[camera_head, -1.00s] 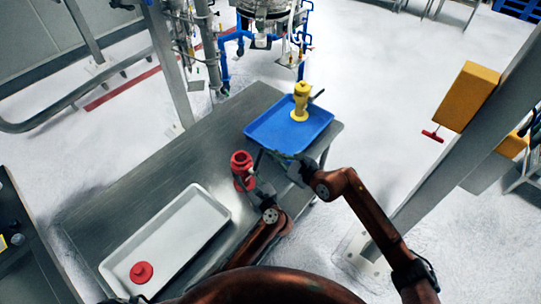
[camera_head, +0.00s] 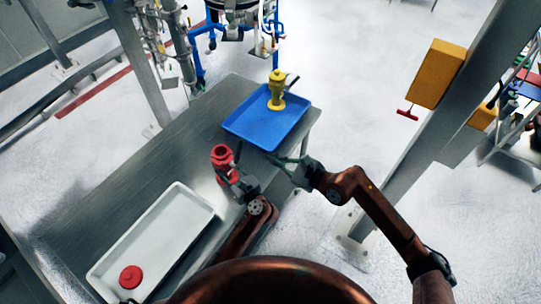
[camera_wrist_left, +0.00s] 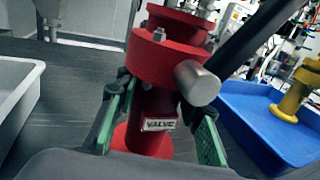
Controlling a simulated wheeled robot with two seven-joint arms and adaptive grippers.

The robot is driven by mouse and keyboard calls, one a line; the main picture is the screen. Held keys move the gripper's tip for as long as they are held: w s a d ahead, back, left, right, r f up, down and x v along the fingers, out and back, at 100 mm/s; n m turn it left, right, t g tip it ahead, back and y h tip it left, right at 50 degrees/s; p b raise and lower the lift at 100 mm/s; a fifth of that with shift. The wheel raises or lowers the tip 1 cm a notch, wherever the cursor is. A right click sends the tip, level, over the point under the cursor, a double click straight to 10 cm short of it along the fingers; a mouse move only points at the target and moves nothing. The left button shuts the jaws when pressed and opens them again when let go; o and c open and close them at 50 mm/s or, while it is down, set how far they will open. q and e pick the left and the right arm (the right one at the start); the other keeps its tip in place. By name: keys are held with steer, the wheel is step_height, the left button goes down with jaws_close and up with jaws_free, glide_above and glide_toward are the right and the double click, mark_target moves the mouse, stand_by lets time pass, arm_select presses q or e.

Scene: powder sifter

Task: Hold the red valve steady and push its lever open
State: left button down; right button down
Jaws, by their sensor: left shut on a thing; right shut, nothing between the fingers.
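The red valve (camera_head: 221,154) stands upright on the metal table, left of the blue tray. My left gripper (camera_head: 229,179) is shut around its lower body. In the left wrist view the green-padded fingers flank the red valve (camera_wrist_left: 168,62) beside its "VALVE" label. A silver round pivot shows on the valve's side there, and a dark bar, apparently the lever (camera_wrist_left: 250,38), rises to the upper right. My right gripper (camera_head: 277,160) is shut and empty, right of the valve and apart from it, near the blue tray's front edge.
The blue tray (camera_head: 246,134) holds a yellow valve (camera_head: 276,90) with a dark lever. A white tray (camera_head: 189,193) with a red round part (camera_head: 130,277) lies at the table's front left. The metal table (camera_head: 150,165) is bare left of the red valve.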

arm_select(q)
steer(key=c, duration=1.2)
jaws_free()
steer(key=shift+c, duration=0.2)
